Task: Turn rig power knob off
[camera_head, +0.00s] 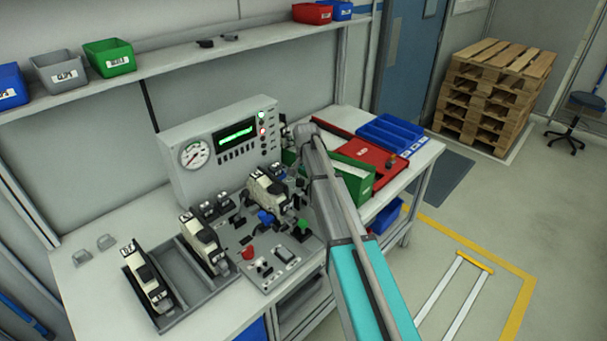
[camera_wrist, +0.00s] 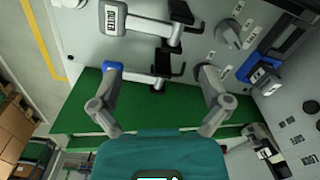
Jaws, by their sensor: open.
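The test rig is a grey box (camera_head: 218,150) with a round gauge (camera_head: 193,155), a green-lit display (camera_head: 236,132) and small green and red lights. Its base plate (camera_head: 268,262) carries a blue handle (camera_head: 265,217), a green knob (camera_head: 302,228) and a red knob (camera_head: 248,253). I cannot tell which control is the rig power knob. In the wrist view, my gripper (camera_wrist: 158,84) is open over the rig, its fingers apart. A grey rounded control (camera_wrist: 228,34) and a labelled blue part (camera_wrist: 262,72) lie to its right. In the head view my arm hides part of the rig's right side.
Labelled grey and white units stand in a grey tray (camera_head: 180,318) at left. A green bin (camera_head: 356,177), a red tray (camera_head: 378,157) and a blue tray (camera_head: 392,134) lie to the right. A shelf with bins runs above.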

